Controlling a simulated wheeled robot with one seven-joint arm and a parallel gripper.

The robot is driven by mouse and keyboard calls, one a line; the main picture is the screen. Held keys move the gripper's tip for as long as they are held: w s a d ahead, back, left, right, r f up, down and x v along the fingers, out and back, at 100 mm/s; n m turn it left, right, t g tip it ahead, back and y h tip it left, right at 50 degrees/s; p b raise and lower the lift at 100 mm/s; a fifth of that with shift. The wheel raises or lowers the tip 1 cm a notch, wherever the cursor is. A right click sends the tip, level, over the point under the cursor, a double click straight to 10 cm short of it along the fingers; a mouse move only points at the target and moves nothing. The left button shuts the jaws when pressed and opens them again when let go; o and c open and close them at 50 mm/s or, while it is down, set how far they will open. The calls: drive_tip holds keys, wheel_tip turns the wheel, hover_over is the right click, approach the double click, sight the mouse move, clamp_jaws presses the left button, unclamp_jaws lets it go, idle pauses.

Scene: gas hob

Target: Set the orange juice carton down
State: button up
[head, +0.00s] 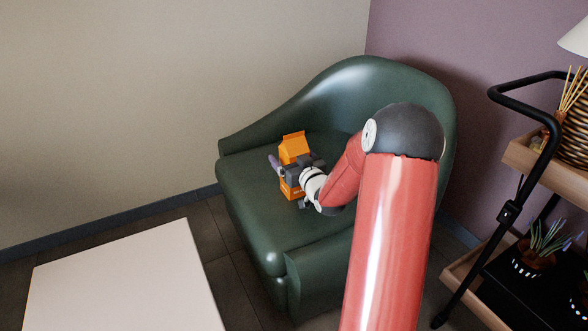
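The orange juice carton (293,149) is orange with a gabled top and looks upright. It is at the seat of the green armchair (245,192), left of the middle of the picture. My gripper (289,170) is at the carton, with its fingers around the carton's body. My wrist and arm hide part of the carton's right side. The carton's base is near the seat, but I cannot tell whether it touches the cushion or hangs just above it.
A white table top (125,285) is at the lower left. A trolley with a black handle (520,150) stands at the right, carrying a basket (574,135) and a potted plant (535,257). The chair's backrest and arms enclose the seat. The seat's front left is clear.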

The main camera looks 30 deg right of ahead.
drive_tip(key=shift+c, duration=0.4)
drive_tip(key=c, duration=1.4)
drive_tip(key=shift+r, duration=0.15)
drive_tip(key=shift+c, duration=0.9)
